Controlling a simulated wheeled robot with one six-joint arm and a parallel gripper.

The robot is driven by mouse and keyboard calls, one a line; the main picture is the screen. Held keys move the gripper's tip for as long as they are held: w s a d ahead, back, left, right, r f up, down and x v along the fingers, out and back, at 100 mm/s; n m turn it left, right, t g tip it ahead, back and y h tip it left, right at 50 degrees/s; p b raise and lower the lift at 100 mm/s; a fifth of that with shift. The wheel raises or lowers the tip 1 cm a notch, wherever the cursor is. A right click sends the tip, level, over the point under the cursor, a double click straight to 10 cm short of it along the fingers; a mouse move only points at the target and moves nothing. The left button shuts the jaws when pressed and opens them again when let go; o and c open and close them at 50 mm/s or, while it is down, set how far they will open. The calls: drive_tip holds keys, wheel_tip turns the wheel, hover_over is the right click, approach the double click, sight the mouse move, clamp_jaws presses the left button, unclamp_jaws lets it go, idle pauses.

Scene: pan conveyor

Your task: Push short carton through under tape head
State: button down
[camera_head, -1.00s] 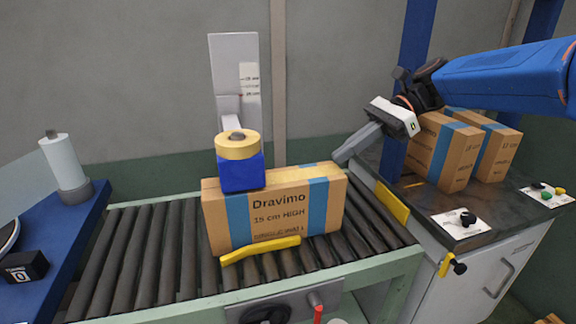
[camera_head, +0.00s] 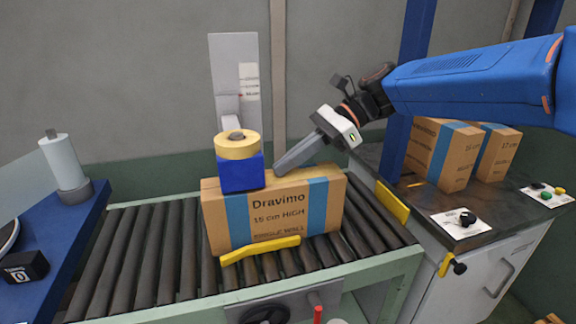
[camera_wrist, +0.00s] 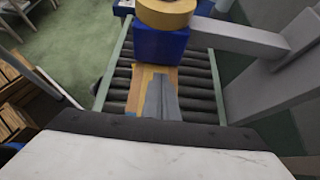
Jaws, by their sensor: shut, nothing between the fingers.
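The short carton (camera_head: 273,219), brown with blue stripes and the print "Dravimo 15 cm HIGH", stands on the roller conveyor. Its left part is under the tape head (camera_head: 240,173), a blue block with a yellow tape roll on top. My gripper (camera_head: 279,170) is shut and empty, its fingertips at the carton's top, just right of the tape head. I cannot tell whether they touch the carton. In the wrist view the shut fingers (camera_wrist: 161,98) lie over the carton top (camera_wrist: 143,80), pointing at the tape head (camera_wrist: 160,46).
Two more cartons (camera_head: 443,154) stand on the dark counter at right. A grey post with a scale (camera_head: 236,85) rises behind the tape head. The rollers (camera_head: 140,245) left of the carton are clear.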

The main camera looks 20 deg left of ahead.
drive_tip(key=shift+s+f, duration=0.1)
drive_tip(key=shift+f, duration=0.35)
drive_tip(key=shift+d+f, duration=0.1)
drive_tip(key=shift+d, duration=0.05)
drive_tip(key=w+d, duration=0.8)
drive_tip(key=d, duration=0.5)
drive_tip(key=shift+w+d, duration=0.2)
drive_tip(key=shift+d, duration=0.1)
drive_tip(key=shift+w+r, duration=0.1)
drive_tip(key=shift+r, duration=0.6)
drive_tip(key=shift+w+d+r, duration=0.1)
